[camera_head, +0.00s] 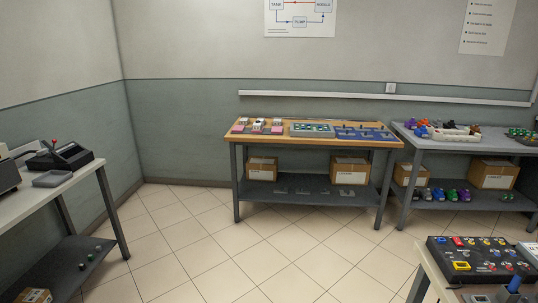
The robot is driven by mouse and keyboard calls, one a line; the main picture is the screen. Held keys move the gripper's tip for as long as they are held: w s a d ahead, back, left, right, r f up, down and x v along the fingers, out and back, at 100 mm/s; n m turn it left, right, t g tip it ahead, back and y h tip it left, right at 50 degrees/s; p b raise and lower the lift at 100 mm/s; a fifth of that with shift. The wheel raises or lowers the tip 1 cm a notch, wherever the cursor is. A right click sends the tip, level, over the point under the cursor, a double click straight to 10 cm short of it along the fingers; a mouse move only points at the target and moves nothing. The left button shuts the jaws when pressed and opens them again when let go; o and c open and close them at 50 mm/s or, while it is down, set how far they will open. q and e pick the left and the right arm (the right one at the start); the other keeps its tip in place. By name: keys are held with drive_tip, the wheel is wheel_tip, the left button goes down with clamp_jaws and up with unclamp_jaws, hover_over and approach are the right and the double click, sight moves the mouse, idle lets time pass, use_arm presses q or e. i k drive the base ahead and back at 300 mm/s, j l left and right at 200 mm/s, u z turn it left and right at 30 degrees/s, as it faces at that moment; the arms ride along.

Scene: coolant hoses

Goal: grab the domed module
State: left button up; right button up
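I cannot make out which thing is the domed module; the parts on the tables are too small to tell. Small white-and-pink modules (258,126) stand at the left of the wood-topped table (270,140) by the far wall. Several coloured parts (419,129) in purple, orange, blue and red sit on the grey table (455,144) at the right. Neither of my grippers shows in this view.
A grey bench (50,190) with dark devices is at the left. A near table (428,262) at the lower right bears a black panel (478,255) with coloured parts. Cardboard boxes (350,169) sit on the lower shelves. The tiled floor (230,250) between is clear.

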sight(257, 126)
drive_tip(key=i+z, duration=0.25)
drive_tip(key=i, duration=2.5)
drive_tip(key=j, duration=0.1)
